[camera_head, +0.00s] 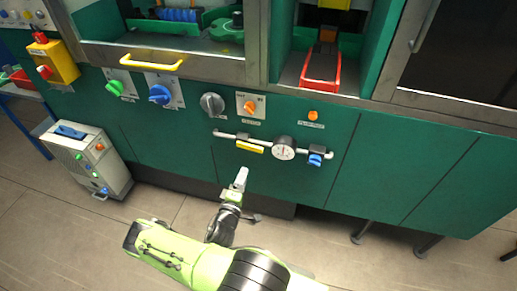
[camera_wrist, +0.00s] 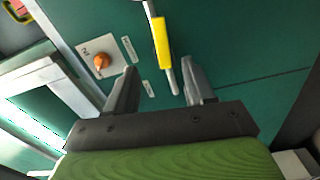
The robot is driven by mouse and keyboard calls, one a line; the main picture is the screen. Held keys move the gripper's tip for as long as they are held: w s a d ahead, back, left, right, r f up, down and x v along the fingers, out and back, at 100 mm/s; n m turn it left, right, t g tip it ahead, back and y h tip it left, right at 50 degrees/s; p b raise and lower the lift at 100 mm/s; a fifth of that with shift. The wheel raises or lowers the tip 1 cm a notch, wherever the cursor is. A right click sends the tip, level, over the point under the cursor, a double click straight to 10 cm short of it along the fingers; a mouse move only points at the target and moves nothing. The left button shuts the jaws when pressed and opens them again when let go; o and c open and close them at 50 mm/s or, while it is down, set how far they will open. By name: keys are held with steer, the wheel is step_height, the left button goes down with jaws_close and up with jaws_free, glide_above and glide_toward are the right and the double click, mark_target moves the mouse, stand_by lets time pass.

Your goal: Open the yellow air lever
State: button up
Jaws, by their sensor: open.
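The yellow air lever (camera_head: 250,147) lies nearly level along a pale pipe on the green panel in the head view. In the wrist view the yellow lever (camera_wrist: 162,42) runs steeply, just past the fingertips and within the gap between them as seen. My gripper (camera_head: 240,178) is just below the lever in the head view. In the wrist view my gripper (camera_wrist: 159,66) is open, with nothing held between its two dark fingers. I cannot tell the exact distance from the fingers to the lever.
A round gauge (camera_head: 283,148) and a blue valve handle (camera_head: 315,160) sit right of the lever. An orange knob (camera_head: 250,107) is above it, and also shows in the wrist view (camera_wrist: 101,61). A grey box (camera_head: 90,160) stands on the floor at left.

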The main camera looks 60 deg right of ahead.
mark_target(254, 149)
steer(key=d+b, duration=0.2)
steer(key=d, duration=0.3)
steer(key=w+d+b, duration=0.1)
steer(key=d, duration=0.4)
steer(key=w+d+b, duration=0.1)
steer(key=d+b, duration=0.1)
steer(key=d, duration=0.3)
steer(key=shift+w+d+b, duration=0.2)
steer(key=shift+w+b, duration=0.05)
steer(key=shift+b, duration=0.1)
jaws_close()
